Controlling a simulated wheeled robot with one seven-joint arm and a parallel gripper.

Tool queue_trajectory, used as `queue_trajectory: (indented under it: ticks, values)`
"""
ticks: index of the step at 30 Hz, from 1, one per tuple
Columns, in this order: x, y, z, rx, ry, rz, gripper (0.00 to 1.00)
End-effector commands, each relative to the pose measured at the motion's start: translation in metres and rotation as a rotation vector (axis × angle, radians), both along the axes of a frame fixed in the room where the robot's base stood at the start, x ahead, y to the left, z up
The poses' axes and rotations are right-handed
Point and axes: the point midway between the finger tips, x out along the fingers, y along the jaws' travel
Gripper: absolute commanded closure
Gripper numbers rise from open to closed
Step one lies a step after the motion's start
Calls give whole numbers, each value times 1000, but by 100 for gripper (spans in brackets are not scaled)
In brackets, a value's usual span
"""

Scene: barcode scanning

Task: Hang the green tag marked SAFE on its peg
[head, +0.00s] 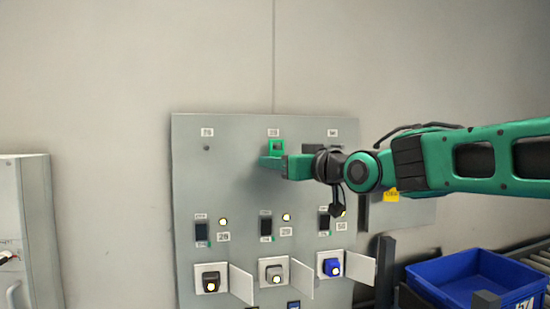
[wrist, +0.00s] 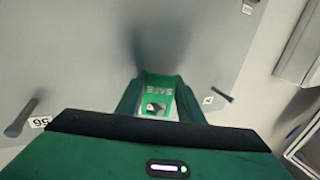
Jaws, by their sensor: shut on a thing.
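The green tag (head: 277,147) is at the upper middle of the grey panel, just below a small white label. In the wrist view the tag (wrist: 154,97) shows the word SAFE and a hole with something dark in it. My gripper (head: 272,160) is shut on the tag, one finger on either side of it. The tag's own peg is hidden; I cannot tell whether it passes through the hole. A bare peg (head: 206,148) shows to the left in the head view. In the wrist view, dark pegs stand on the left (wrist: 20,118) and right (wrist: 222,94).
The grey panel (head: 190,180) carries switches, lit lamps and small open-doored boxes (head: 211,278) below my gripper. A blue crate (head: 450,272) stands at lower right and a pale cabinet (head: 40,230) at left.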

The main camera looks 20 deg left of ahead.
Motion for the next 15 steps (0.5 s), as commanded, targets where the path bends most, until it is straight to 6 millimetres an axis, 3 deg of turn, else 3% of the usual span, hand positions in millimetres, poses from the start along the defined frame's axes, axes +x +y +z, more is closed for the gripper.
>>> queue_trajectory:
  ticks: [14,15]
  values:
    - [10,3,1,10,-8,-2,89]
    - [10,3,1,10,-8,-3,64]
